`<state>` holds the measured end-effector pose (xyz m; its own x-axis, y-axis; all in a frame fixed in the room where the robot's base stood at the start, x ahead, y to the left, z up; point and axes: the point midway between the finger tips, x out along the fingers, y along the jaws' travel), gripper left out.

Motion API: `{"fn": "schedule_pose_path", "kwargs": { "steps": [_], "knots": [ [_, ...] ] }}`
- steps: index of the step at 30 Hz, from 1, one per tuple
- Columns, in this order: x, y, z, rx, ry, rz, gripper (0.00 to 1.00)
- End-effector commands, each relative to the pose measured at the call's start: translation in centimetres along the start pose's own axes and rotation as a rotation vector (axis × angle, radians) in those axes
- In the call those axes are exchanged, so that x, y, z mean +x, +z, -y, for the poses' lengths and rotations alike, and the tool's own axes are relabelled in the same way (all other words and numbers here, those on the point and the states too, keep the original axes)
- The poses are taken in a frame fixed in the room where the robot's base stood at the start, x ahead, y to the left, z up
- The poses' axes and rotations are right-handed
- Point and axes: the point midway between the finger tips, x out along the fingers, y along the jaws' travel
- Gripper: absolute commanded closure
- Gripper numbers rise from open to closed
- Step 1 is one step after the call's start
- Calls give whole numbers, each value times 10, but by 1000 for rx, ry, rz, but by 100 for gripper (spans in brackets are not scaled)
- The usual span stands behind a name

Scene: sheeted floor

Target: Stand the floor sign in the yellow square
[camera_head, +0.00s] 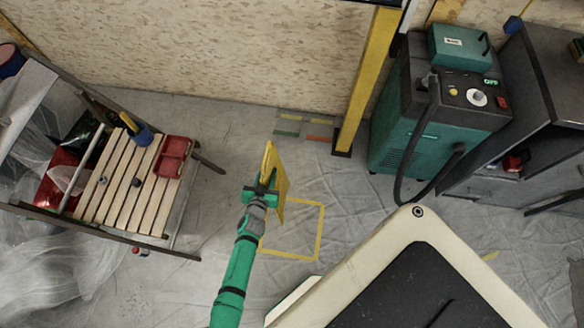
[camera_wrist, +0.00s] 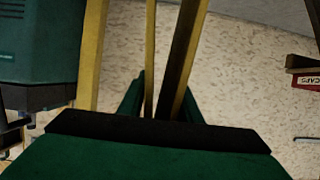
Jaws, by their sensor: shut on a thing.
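The yellow floor sign (camera_head: 279,183) is upright and seen nearly edge-on in the head view. My green gripper (camera_head: 262,191) is shut on it. In the wrist view the sign (camera_wrist: 182,60) shows as narrow upright panels, with my gripper's fingers (camera_wrist: 160,98) on either side. The yellow square (camera_head: 321,232) is a taped outline on the floor. The sign overlaps its upper left corner in the head view, and that corner is hidden. I cannot tell whether the sign's foot touches the floor.
A slatted wooden bench (camera_head: 122,180) with a red tray (camera_head: 171,157) stands left. A yellow post (camera_head: 369,80) and a green machine (camera_head: 430,110) with a hose stand upper right. Coloured floor strips (camera_head: 304,126) lie near the wall. The square's visible inside is clear.

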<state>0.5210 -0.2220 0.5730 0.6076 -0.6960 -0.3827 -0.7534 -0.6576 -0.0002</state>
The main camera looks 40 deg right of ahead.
Motion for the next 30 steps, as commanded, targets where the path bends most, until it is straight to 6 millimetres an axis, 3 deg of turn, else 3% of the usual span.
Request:
{"fn": "schedule_pose_path", "kwargs": {
  "steps": [8,30],
  "knots": [
    [-2,2,-10,3,11,-4,100],
    [-35,52,-67,3,9,-5,100]
  ]
}}
